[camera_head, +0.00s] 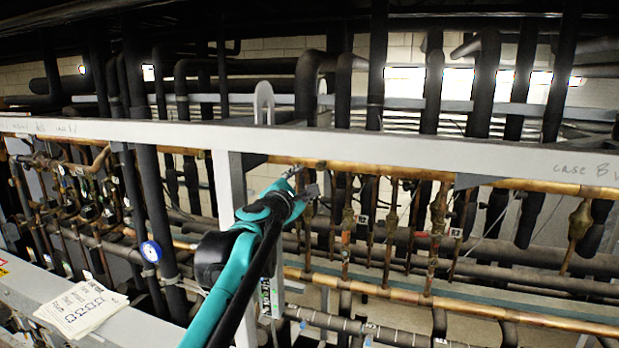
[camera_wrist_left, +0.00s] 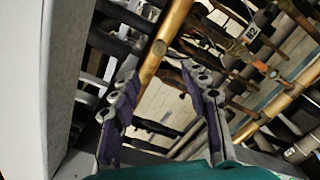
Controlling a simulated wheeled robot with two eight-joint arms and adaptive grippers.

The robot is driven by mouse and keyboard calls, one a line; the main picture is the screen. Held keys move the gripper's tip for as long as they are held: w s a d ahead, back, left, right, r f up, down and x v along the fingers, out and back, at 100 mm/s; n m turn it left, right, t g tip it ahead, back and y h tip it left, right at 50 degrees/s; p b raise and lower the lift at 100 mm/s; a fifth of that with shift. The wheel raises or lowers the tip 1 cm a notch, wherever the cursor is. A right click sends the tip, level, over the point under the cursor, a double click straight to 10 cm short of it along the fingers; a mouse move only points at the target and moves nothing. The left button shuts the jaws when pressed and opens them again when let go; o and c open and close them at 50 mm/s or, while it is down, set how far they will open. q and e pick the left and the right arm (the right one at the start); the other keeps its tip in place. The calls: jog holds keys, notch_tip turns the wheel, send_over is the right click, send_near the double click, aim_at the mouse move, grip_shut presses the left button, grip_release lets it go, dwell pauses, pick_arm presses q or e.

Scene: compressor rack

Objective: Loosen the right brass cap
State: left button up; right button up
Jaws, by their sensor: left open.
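My left gripper (camera_head: 303,184) is open and empty, in front of the upper copper pipe (camera_head: 400,172) just below the white beam. In the left wrist view its two fingers (camera_wrist_left: 168,92) stand apart. Several brass valve bodies hang from the pipes right of the gripper, one in the middle (camera_head: 438,205) and one at far right (camera_head: 580,220). I cannot tell which carries the right brass cap. My right gripper is not in view.
A white beam (camera_head: 420,150) crosses above the pipes, with a white post (camera_head: 225,190) left of my gripper. Black insulated pipes (camera_head: 150,200) stand close around. A lower copper pipe (camera_head: 480,307) runs below. Papers (camera_head: 82,307) lie on a grey ledge at left.

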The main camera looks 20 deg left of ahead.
pick_arm(q)
jog(key=shift+s, duration=0.25)
jog(key=s+d+f+m+g+h+b, duration=0.15)
jog(key=s+d+f+m+b, duration=0.35)
jog(key=f, duration=0.7)
jog(key=s+d+f+m+g+h+b, duration=0.1)
jog(key=s+d+f+m+g+b, duration=0.15)
jog(key=s+f+m+b, duration=0.5)
jog(key=s+d+f+m+g+h+b, duration=0.1)
jog(key=s+d+f+m+h+b, duration=0.2)
jog(key=f+b, duration=0.85)
jog(key=s+a+f+m+g+y+b, duration=0.1)
jog(key=s+f, duration=0.5)
jog(key=f, duration=0.8)
jog(key=s+a+f+m+g+y+b, duration=0.1)
jog(key=s+f+m+g+y+b, duration=0.2)
jog(key=f, duration=1.1)
jog(key=s+a+f+m+g+y+b, duration=0.2)
jog(key=s+f+m+b, duration=0.4)
jog(key=s+f, duration=0.4)
notch_tip(320, 180, down, 5)
jog(key=shift+s+f+b, duration=0.1)
jog(key=shift+s+b, duration=0.05)
jog(key=shift+b, duration=0.7)
